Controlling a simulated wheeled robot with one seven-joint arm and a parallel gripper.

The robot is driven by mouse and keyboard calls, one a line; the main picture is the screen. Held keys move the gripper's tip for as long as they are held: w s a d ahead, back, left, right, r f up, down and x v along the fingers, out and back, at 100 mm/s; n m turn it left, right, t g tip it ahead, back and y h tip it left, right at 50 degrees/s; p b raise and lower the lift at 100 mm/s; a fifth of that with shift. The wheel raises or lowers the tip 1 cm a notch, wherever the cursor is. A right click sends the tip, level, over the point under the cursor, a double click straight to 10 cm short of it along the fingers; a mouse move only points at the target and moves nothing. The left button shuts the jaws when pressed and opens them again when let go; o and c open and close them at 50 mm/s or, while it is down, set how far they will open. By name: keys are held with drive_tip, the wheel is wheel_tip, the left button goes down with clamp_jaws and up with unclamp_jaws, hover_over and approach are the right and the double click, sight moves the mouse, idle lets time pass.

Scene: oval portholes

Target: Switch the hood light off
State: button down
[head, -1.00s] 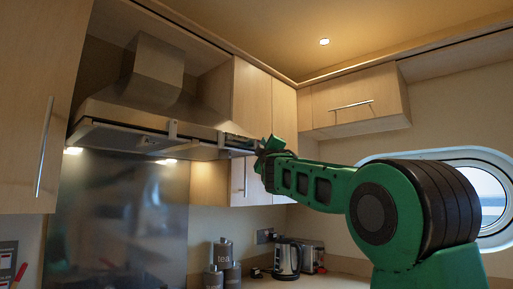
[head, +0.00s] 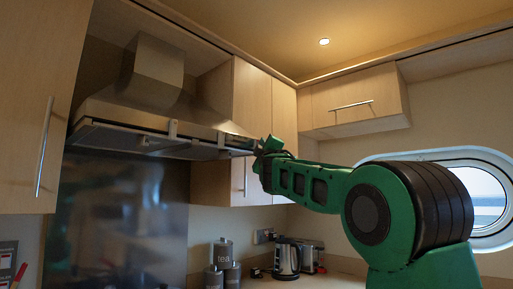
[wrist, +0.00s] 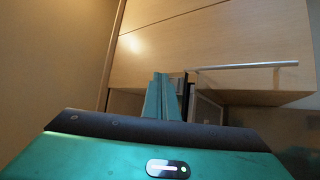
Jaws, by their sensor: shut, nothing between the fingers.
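The range hood (head: 150,92) is a metal canopy with a chimney, mounted between the wall cabinets at the left of the head view. Its underside (head: 120,140) is dark, with no lamp glowing. My gripper (head: 238,143) is at the hood's right front end. I cannot tell whether it touches the hood. Its teal fingers show shut and empty in the wrist view (wrist: 162,96). The light's switch cannot be made out.
A wall cabinet (head: 252,100) stands right of the hood, close behind my gripper. Another cabinet (head: 355,103) hangs further right. A kettle (head: 287,258) and canisters (head: 222,252) stand on the counter below. An oval porthole (head: 485,190) is at the right.

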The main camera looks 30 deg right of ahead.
drive_tip(key=shift+s, duration=0.15)
drive_tip(key=shift+s+d, duration=0.25)
drive_tip(key=shift+s, duration=0.3)
drive_tip(key=shift+s+d+f, duration=0.15)
drive_tip(key=shift+s+d, duration=0.15)
drive_tip(key=shift+s, duration=0.5)
drive_tip(key=shift+s+d+f, duration=0.1)
drive_tip(key=shift+s+d, duration=0.15)
drive_tip(key=shift+s, duration=0.5)
drive_tip(key=shift+s+d+f, duration=0.15)
drive_tip(key=shift+s+d, duration=0.15)
drive_tip(key=shift+s, duration=0.5)
